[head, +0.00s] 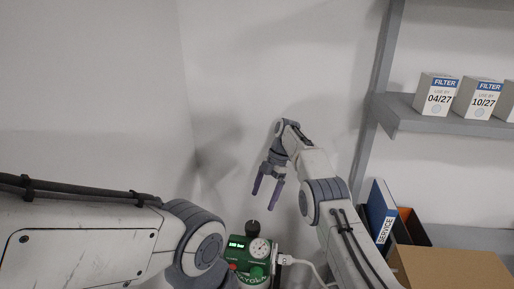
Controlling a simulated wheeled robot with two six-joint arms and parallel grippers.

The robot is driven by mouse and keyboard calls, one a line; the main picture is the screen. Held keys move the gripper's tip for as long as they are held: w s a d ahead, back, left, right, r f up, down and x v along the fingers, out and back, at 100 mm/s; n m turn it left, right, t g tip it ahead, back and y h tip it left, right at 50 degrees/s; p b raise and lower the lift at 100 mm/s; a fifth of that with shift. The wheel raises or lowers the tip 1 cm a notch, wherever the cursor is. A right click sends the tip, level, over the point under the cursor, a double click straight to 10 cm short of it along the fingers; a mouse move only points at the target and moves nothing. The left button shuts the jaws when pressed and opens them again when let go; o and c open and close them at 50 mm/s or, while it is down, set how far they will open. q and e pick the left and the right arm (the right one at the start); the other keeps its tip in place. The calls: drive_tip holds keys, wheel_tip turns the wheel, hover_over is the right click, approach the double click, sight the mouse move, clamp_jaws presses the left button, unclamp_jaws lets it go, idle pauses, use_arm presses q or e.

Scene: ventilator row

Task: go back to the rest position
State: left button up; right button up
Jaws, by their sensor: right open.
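My right gripper (267,187) is in the middle of the head view, pointing down, with its two purple fingers apart and nothing between them. It is above and apart from a green device (250,265) with a round gauge, a small lit display and a black knob on top. My left arm (80,240) comes in from the left and fills the lower left. Its gripper is outside the view. My left arm hides part of the green device's left side.
A grey shelf (440,124) at the right holds filter boxes (438,97) marked 04/27 and 10/27. Below are a blue service binder (379,215), a dark holder with something orange, and a cardboard box (450,270). A white cable runs from the green device. The wall behind is bare.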

drive_tip(key=s+d+r+m+t+h, duration=0.25)
drive_tip(key=s+d+r+m, duration=0.4)
drive_tip(key=m, duration=0.75)
drive_tip(key=s+d+f+m+t, duration=0.1)
drive_tip(key=s+d+m, duration=0.2)
drive_tip(key=s, duration=0.4)
drive_tip(key=s+d+f+m+t+h, duration=0.1)
drive_tip(key=s+d+m, duration=0.1)
drive_tip(key=s+m, duration=0.35)
drive_tip(key=s+d+f+m+t, duration=0.1)
drive_tip(key=s+d+f+m, duration=0.15)
drive_tip(key=s, duration=0.65)
drive_tip(key=s+a+r+n+g, duration=0.1)
drive_tip(key=s+a+r+n, duration=0.2)
drive_tip(key=s+a, duration=0.3)
drive_tip(key=shift+s+a+r+n+y, duration=0.2)
drive_tip(key=shift+a+r+n+y, duration=0.25)
drive_tip(key=shift+a, duration=0.6)
drive_tip(key=s+a+r+n, duration=0.1)
drive_tip(key=s, duration=0.1)
drive_tip(key=s+a+n+g, duration=0.1)
drive_tip(key=s+a, duration=0.1)
drive_tip(key=s, duration=0.1)
drive_tip(key=s+a+r+n+g, duration=0.1)
drive_tip(key=s+a+n, duration=0.1)
drive_tip(key=s, duration=0.1)
drive_tip(key=shift+s+a+r, duration=0.15)
drive_tip(key=shift+s+r, duration=0.1)
drive_tip(key=shift+r, duration=0.05)
drive_tip(key=shift+c, duration=0.3)
